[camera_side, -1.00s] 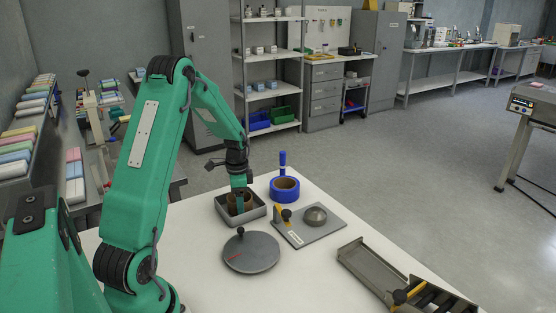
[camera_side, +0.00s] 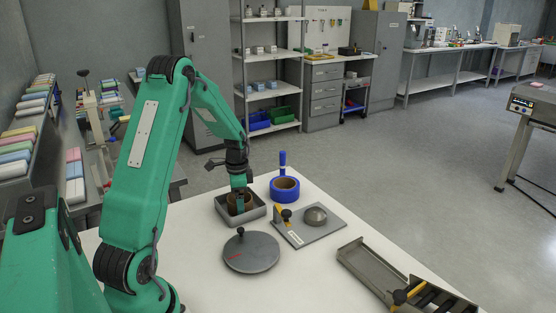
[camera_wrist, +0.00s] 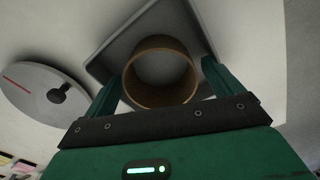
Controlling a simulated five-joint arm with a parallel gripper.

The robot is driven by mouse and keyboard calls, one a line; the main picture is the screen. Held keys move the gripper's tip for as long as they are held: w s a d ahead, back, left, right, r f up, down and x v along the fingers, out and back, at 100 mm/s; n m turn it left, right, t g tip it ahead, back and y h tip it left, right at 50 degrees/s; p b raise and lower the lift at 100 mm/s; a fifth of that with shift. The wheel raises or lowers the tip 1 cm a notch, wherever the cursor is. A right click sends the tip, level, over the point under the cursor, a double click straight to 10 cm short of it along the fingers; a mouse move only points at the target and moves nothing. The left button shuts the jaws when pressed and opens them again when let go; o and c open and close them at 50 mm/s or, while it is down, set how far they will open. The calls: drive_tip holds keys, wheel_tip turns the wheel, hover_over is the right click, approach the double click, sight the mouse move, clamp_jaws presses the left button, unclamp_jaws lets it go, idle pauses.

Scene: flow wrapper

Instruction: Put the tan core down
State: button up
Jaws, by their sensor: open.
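The tan core (camera_side: 233,206) is a short brown tube inside the grey tray (camera_side: 226,219). In the wrist view the core (camera_wrist: 161,73) shows its round open end, with the tray (camera_wrist: 112,50) around it. My gripper (camera_side: 241,200) is low over the tray, right at the core. In the wrist view its green fingers (camera_wrist: 160,82) stand on either side of the core, with a gap seen between at least the left finger and the core. The gripper is open. The core's lower part is hidden by the tray wall in the side view.
A grey disc (camera_side: 252,252) with a black knob lies in front. A metal trough (camera_side: 368,270) is at front right.

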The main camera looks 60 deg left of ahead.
wheel_tip(320, 180, up, 12)
idle(0.6)
idle(0.5)
drive_tip(key=s+d+r+n+t+y, duration=0.1)
drive_tip(key=d+r, duration=0.4)
drive_tip(key=d, duration=0.3)
drive_tip(key=s+d+r+n+t, duration=0.1)
drive_tip(key=d+r, duration=0.3)
drive_tip(key=d, duration=0.4)
drive_tip(key=s+d+r+n+t+h, duration=0.1)
drive_tip(key=s+d+n+t, duration=0.1)
drive_tip(key=s+d, duration=0.8)
drive_tip(key=d+t, duration=0.1)
drive_tip(key=d, duration=0.2)
drive_tip(key=shift+s+r+n+t, duration=0.3)
drive_tip(key=shift+r, duration=0.05)
